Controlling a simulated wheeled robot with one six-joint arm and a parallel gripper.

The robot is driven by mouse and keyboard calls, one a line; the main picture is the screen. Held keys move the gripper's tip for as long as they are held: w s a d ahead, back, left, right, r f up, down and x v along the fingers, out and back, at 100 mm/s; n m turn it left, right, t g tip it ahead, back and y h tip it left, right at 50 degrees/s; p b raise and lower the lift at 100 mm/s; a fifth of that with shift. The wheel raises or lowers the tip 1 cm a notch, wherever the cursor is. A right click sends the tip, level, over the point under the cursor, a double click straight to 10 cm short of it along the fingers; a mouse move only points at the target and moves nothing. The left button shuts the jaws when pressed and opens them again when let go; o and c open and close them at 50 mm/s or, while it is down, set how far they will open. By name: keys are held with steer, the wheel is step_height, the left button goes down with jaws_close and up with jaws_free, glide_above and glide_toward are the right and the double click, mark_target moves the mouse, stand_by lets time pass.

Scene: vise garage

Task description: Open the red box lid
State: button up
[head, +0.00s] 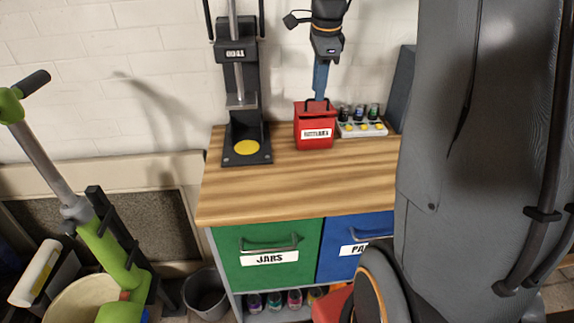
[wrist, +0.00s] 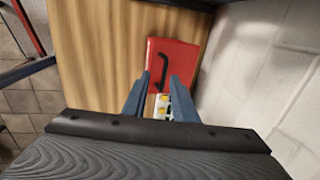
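The red box (head: 314,138) with a white label stands on the wooden worktop near the wall. Its lid looks shut in the head view; in the wrist view the red lid (wrist: 184,60) carries a black bar handle (wrist: 164,66). My gripper (head: 319,97) points down just above the lid. In the wrist view its two blue fingers (wrist: 159,76) are apart, with the near end of the handle showing between the tips. I cannot tell whether the fingers touch the handle or lid.
A white rack (head: 362,130) with small jars and yellow spots stands right beside the box. A black press (head: 246,145) stands to the left. Wood (head: 270,190) in front of the box is clear. Green (head: 268,255) and blue (head: 350,240) drawers are below; the wall is behind.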

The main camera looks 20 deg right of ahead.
step_height(320, 180, up, 4)
steer(key=s+a+f+n+p, duration=0.2)
steer(key=s+a+f+n, duration=1)
steer(key=s+a+n, duration=0.3)
steer(key=s+n, duration=0.2)
steer(key=n, duration=0.1)
steer(key=shift+s+g+y+p, duration=0.15)
steer(key=shift+g+y+p, duration=0.15)
steer(key=shift+a+f, duration=0.1)
steer(key=w+d+r+m, duration=1.4)
steer(key=w+d+m, duration=0.2)
steer(key=w+m, duration=0.2)
steer(key=shift+g, duration=0.4)
steer(key=f, duration=0.2)
steer(key=f+p, duration=0.1)
steer(key=f, duration=0.2)
steer(key=f+p, duration=0.1)
steer(key=f, duration=0.1)
steer(key=shift+w+f, duration=0.4)
